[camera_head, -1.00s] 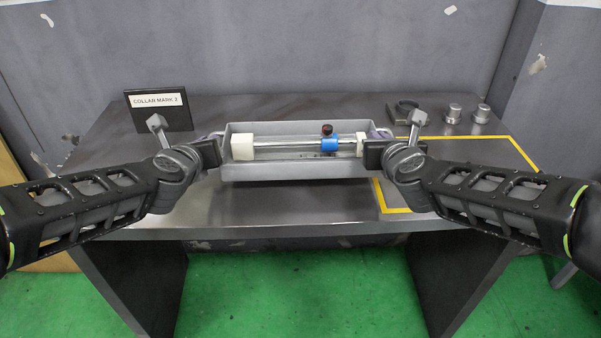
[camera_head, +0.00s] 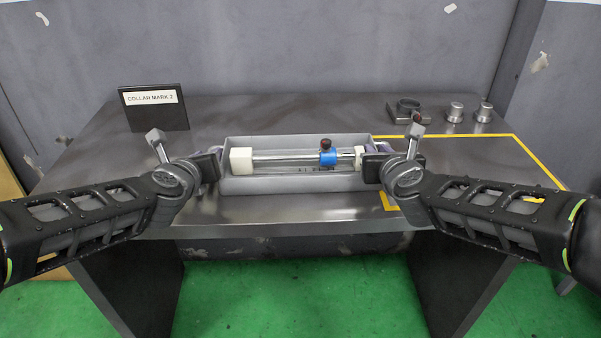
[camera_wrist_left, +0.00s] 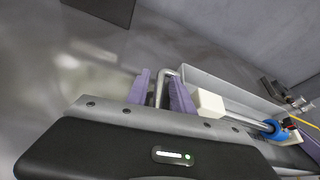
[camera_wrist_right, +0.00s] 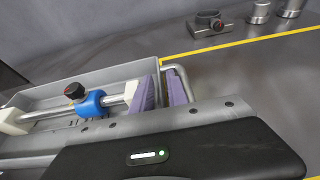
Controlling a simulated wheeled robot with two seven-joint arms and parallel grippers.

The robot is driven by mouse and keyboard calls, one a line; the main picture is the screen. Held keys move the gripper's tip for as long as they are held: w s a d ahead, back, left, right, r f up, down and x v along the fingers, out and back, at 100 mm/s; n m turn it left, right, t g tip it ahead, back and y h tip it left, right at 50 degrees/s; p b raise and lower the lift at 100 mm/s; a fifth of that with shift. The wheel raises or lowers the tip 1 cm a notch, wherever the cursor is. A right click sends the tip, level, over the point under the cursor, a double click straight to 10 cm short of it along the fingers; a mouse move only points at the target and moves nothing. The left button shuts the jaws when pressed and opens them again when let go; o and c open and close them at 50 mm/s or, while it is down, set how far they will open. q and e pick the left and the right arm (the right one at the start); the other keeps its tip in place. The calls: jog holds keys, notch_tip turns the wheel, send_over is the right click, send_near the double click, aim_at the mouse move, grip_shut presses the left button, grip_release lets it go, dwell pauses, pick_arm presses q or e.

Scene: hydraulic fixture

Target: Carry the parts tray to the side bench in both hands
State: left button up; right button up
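The parts tray (camera_head: 295,186) is a shallow grey box near the middle of the dark bench. It holds a metal rod with white end blocks (camera_head: 241,161) and a blue collar (camera_head: 328,157) with a dark knob. My left gripper (camera_head: 212,166) is at the tray's left handle; its purple fingers (camera_wrist_left: 162,92) stand either side of the handle bar. My right gripper (camera_head: 375,166) is at the right end, its purple fingers (camera_wrist_right: 162,92) at the right handle (camera_wrist_right: 183,78). I cannot tell whether the tray touches the bench top.
A sign reading "COLLAR MARK 2" (camera_head: 153,98) stands at the back left of the bench (camera_head: 240,213). A dark ring-shaped block (camera_head: 408,109) and two metal cylinders (camera_head: 455,112) stand at the back right. Yellow tape (camera_head: 535,160) marks an area on the right. Green floor lies in front.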

aim_at(229, 184)
pick_arm(q)
jog(key=shift+o, duration=0.3)
pick_arm(e)
jog(key=shift+o, duration=0.4)
pick_arm(q)
jog(key=shift+s+r, duration=0.1)
jog(key=shift+s+r, duration=0.15)
jog(key=shift+s, duration=0.15)
jog(key=shift+v, duration=3.55)
pick_arm(e)
jog(key=v, duration=1.2)
